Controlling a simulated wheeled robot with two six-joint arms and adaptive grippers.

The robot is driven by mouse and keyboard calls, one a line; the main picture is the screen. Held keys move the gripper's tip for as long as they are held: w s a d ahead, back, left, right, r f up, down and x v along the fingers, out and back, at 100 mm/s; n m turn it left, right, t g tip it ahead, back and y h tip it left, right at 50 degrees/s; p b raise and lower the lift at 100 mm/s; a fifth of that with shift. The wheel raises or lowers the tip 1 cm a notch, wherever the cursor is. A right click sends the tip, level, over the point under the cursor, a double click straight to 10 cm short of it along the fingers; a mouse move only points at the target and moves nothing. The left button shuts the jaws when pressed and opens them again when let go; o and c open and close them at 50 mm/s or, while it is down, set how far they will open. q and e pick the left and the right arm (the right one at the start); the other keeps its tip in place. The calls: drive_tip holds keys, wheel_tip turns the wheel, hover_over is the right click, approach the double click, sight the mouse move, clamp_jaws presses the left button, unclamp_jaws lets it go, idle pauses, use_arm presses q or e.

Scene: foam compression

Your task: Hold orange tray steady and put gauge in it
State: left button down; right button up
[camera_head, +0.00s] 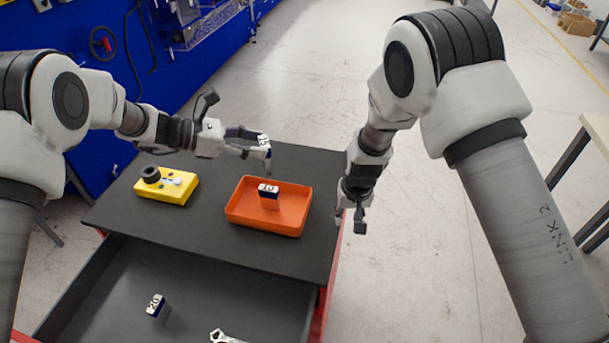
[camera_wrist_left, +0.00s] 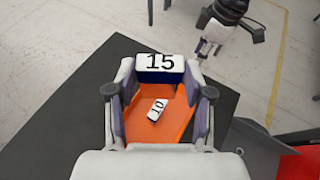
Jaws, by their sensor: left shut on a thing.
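The orange tray (camera_head: 240,215) sits on the black tabletop. A gauge block marked 10 (camera_head: 268,190) is in it; it also shows in the left wrist view (camera_wrist_left: 157,109). My left gripper (camera_head: 259,150) is shut on a white and dark blue gauge block marked 15 (camera_wrist_left: 159,63), above the tray's far side. My right gripper (camera_head: 350,219) looks open and empty, with its fingers apart, right of the tray by the table's right edge; it appears clear of the tray. A third gauge block, marked 20 (camera_head: 157,306), lies in the open drawer.
A yellow device with a dark round knob (camera_head: 167,185) sits left of the tray on the tabletop (camera_head: 180,228). The open drawer (camera_head: 105,290) in front also holds a wrench (camera_head: 224,337). A blue tool wall stands behind at the left.

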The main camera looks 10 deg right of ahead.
sight(306, 209)
drive_tip(key=shift+m, duration=0.3)
drive_tip(key=w+a+r, duration=0.1)
drive_tip(key=r, duration=0.1)
drive_tip(key=w+a+r, duration=0.2)
drive_tip(key=shift+w+a+r, duration=0.2)
drive_tip(key=shift+w+a, duration=0.05)
drive_tip(key=w+a+r+m+g, duration=0.1)
drive_tip(key=w+a+r+m, duration=0.15)
drive_tip(key=a+r, duration=0.35)
drive_tip(key=f, duration=1.2)
drive_tip(key=shift+s+f, duration=0.3)
drive_tip(key=shift+f, duration=0.05)
clamp_jaws()
